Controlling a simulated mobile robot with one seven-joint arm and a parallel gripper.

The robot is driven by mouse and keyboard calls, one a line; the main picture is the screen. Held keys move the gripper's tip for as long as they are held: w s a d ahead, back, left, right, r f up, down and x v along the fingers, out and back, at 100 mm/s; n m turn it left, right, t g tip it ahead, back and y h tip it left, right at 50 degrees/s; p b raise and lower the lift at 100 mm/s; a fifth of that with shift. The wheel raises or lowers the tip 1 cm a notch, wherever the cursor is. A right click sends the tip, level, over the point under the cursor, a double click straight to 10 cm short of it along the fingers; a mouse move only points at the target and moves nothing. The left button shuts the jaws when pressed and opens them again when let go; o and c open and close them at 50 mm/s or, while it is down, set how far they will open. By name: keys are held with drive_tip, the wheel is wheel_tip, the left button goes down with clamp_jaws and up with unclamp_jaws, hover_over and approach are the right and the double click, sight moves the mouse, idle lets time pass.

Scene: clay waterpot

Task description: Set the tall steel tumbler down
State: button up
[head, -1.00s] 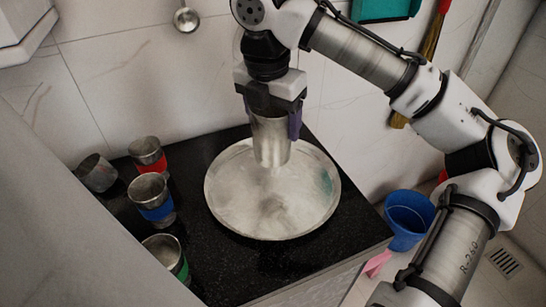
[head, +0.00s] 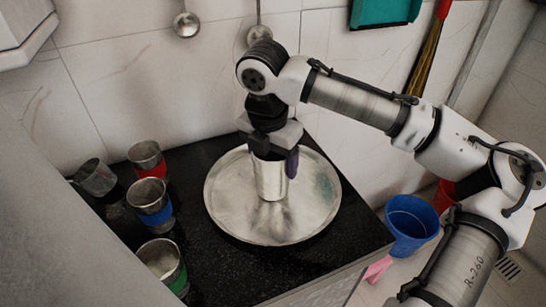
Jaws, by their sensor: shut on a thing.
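The tall steel tumbler (head: 271,181) is upright over the round steel tray (head: 228,210), near the tray's middle. Its base appears to be at the tray's surface, but I cannot tell for sure whether it touches. My gripper (head: 274,155) is above the tumbler, pointing down, and is shut on its upper rim. One dark finger shows on the right side of the tumbler; the other finger is mostly hidden.
Steel cups with a red band (head: 150,170), a blue band (head: 156,217) and a green band (head: 176,279) stand left of the tray. A plain steel cup (head: 95,178) is at the back left. The black counter (head: 215,271) is clear in front. A blue bucket (head: 410,225) is below right.

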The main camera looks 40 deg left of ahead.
drive_tip(key=o, duration=1)
drive_tip(key=shift+f, duration=0.1)
wheel_tip(320, 180, up, 12)
drive_tip(key=s, duration=0.1)
drive_tip(key=shift+s+p, duration=0.2)
drive_tip(key=shift+p, duration=0.25)
drive_tip(key=shift+s, duration=0.1)
